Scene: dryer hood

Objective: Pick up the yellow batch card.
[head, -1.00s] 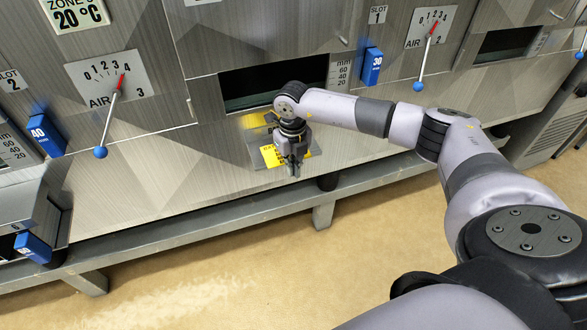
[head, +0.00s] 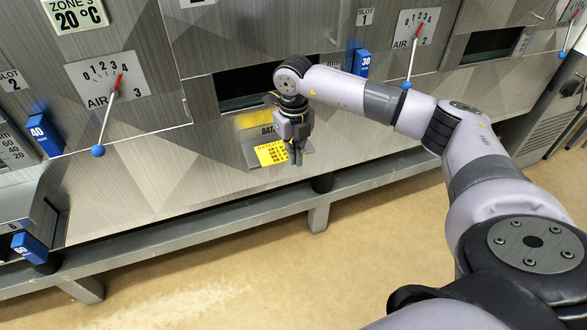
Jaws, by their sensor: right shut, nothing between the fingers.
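The yellow batch card (head: 269,154) lies on a small grey metal holder (head: 250,150) on the front of the machine, below a dark slot opening. Dark print shows on the card. My right gripper (head: 297,161) points down in front of the card's right part and hides some of it. Its fingers are shut with nothing between them. I cannot tell whether the fingertips touch the card. My left gripper is not in view.
A dark slot opening (head: 245,88) is behind my right arm. Blue blocks (head: 45,134) and lever dials (head: 112,82) stick out from the metal front. A grey rail (head: 190,226) on legs runs below. The tan floor (head: 250,270) in front is clear.

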